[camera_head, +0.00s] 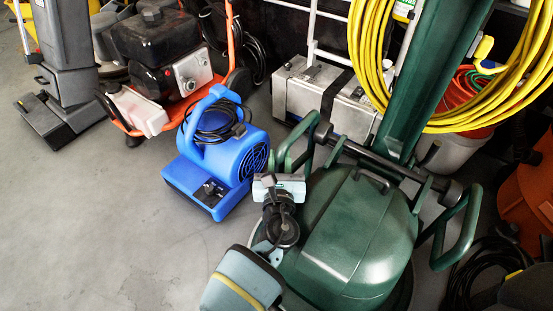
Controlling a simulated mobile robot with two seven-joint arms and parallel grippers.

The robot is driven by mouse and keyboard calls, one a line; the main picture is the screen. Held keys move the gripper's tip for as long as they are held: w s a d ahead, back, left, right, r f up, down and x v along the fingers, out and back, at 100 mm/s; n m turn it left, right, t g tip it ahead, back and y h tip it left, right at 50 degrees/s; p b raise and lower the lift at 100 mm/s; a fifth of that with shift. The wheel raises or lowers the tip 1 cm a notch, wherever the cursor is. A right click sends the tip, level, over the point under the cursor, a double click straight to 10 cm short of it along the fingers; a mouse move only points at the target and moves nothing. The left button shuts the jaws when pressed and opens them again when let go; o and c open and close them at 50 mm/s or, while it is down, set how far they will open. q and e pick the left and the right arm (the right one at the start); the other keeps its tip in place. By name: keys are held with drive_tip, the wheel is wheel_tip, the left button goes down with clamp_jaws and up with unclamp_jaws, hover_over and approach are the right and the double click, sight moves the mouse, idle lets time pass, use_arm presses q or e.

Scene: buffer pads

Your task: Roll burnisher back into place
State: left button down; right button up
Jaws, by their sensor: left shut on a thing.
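The burnisher is a large green machine (345,235) at the centre right, with a domed body and a thick green column rising to the top right. A dark crossbar with green loop handles spans it; one loop is at the left and one at the right. My left gripper (283,181) comes in from the bottom and is shut on the left loop of the burnisher. The gripper's body hides the exact contact. My right gripper is not in view.
A blue blower (217,158) stands close to the left of my gripper. An orange-framed engine machine (165,75) and a grey upright machine (68,70) stand farther left. A metal box (322,98) and yellow hose (372,50) are behind. Bare floor lies lower left.

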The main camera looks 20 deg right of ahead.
use_arm(q)
drive_tip(key=c, duration=1.3)
unclamp_jaws()
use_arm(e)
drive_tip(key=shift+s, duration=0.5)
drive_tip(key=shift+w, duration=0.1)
use_arm(q)
drive_tip(key=shift+s+a, duration=0.1)
drive_tip(key=shift+s, duration=0.05)
drive_tip(key=shift+s+a+f+p, duration=0.1)
drive_tip(key=shift+s+p, duration=0.2)
drive_tip(key=shift+p, duration=0.1)
drive_tip(key=p+v, duration=0.3)
drive_tip(key=v, duration=0.3)
drive_tip(key=shift+s+a, duration=0.15)
drive_tip(key=shift+s, duration=0.25)
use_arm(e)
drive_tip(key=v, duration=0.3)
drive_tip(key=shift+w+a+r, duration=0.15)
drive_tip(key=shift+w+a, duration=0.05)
